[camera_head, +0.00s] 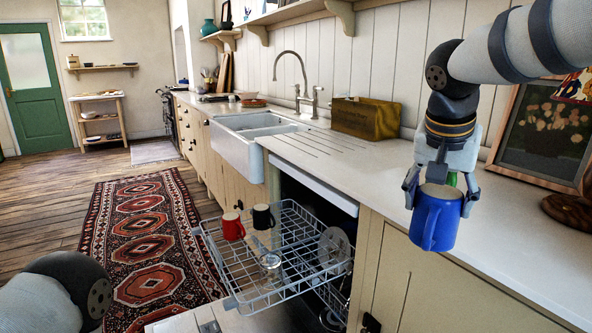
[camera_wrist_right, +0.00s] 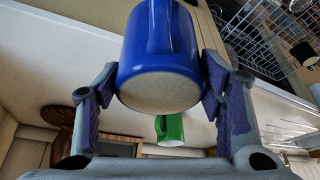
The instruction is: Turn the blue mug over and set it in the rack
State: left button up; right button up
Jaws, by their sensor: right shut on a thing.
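The blue mug (camera_head: 435,220) hangs in my right gripper (camera_head: 440,188) above the counter's front edge. My right gripper is shut on the mug's sides, one finger on each side in the right wrist view (camera_wrist_right: 160,88). There the blue mug (camera_wrist_right: 158,45) shows a pale round end facing the gripper; it looks like the base, so the mug appears upside down. Its other end is hidden. The wire rack (camera_head: 287,288) is pulled out, lower left of the mug. It holds a red mug (camera_head: 232,227), a black mug (camera_head: 263,217) and a clear glass (camera_head: 270,265). My left gripper is out of view.
A green mug (camera_wrist_right: 170,128) is on the counter (camera_head: 370,178), mostly hidden behind my right gripper in the head view. A wooden box (camera_head: 365,118) and a framed picture (camera_head: 545,130) stand along the wall. The sink (camera_head: 240,150) is beyond the rack.

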aim_at(428, 248)
jog(key=s+f+n, duration=0.1)
jog(key=f, duration=0.1)
jog(key=s+a+f+n, duration=0.1)
jog(key=f, duration=0.2)
jog(key=s+f+n+y, duration=0.1)
jog(key=f, duration=0.1)
jog(key=shift+s+a+f, duration=0.1)
jog(key=shift+a+f, duration=0.25)
jog(key=shift+a, duration=0.05)
jog(key=s+a+f+n+y, duration=0.1)
jog(key=s+a+f+n, duration=0.3)
jog(key=s+f, duration=0.4)
jog(key=shift+s+a+f+t+y, duration=0.15)
jog(key=shift+s+f+t+y, duration=0.2)
jog(key=shift+s, duration=0.7)
jog(key=shift+r, duration=0.1)
